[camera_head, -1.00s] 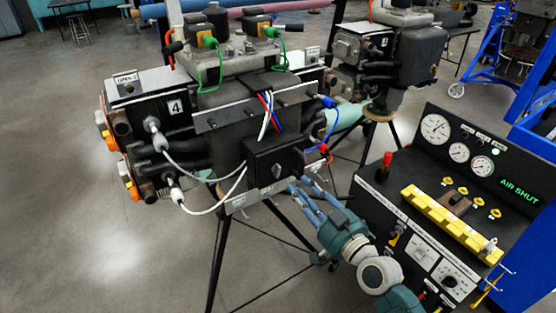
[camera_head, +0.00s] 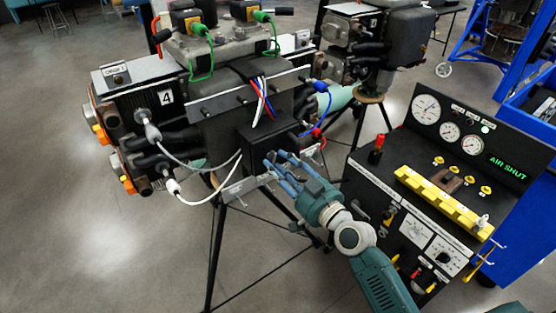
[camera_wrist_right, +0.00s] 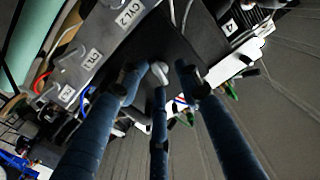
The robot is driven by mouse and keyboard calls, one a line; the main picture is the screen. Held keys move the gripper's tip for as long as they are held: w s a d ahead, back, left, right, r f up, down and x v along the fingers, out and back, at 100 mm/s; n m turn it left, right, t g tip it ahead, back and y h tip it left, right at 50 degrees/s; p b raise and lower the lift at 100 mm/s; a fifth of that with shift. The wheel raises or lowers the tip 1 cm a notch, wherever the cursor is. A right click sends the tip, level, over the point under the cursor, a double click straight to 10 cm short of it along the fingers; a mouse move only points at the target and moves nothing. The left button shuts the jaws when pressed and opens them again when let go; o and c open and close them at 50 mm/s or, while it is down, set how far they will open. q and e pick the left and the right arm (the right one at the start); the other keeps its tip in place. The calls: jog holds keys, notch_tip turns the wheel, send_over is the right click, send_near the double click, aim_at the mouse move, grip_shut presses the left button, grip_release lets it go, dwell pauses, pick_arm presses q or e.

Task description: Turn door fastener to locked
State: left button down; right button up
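The door fastener is a small grey knob (camera_wrist_right: 159,72) on the black box door (camera_head: 262,143) at the front of the turbine stand. In the wrist view it sits between my right fingertips. My right gripper (camera_head: 279,163) reaches in from the lower right in the head view, with its blue fingers at the box front, hiding the knob there. In the wrist view the right gripper (camera_wrist_right: 158,78) has its fingers spread around the knob, with gaps visible beside it. I cannot tell whether any fingertip touches it. My left gripper is not in view.
A control panel with gauges (camera_head: 450,140) and a yellow bar (camera_head: 443,203) stands close to the right of my arm. White cables (camera_head: 205,199) hang left of the box, and blue and red cables run on its right. The floor at left is clear.

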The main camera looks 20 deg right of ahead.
jog(key=shift+w+a+r, duration=0.1)
jog(key=shift+w+r, duration=0.25)
jog(key=shift+w, duration=0.2)
jog(key=shift+w+a+f, duration=0.2)
jog(key=shift+w+f, duration=0.1)
jog(key=shift+w, duration=0.15)
jog(key=shift+s+a, duration=0.2)
jog(key=shift+s, duration=0.05)
jog(key=shift+c, duration=0.4)
